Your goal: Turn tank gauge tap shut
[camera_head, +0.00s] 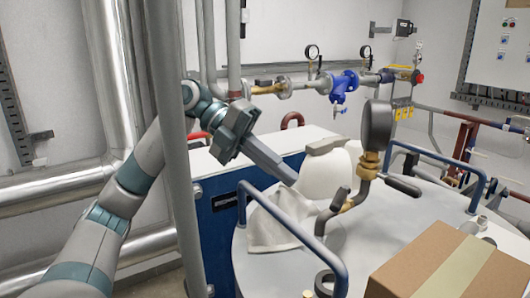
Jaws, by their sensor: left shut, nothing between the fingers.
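A dark round gauge (377,125) stands on a curved pipe above the grey tank top (385,230). Brass fittings (368,163) sit under the gauge and lower on the pipe. A short dark lever (340,199) stands at the lower brass fitting, and a black handle (403,185) points right and slightly down from near the upper one. I cannot tell which of them is the tap's handle. My left gripper (290,177) is shut and empty, left of the gauge pipe and apart from it. My right gripper is not in view.
A white cloth (270,222) lies on the tank's left edge below my left gripper. A white container (325,172) stands behind the gauge pipe. Blue handrails (300,232) rise around the tank top. A cardboard box (445,268) fills the front right. A vertical grey pipe (172,130) stands near my left arm.

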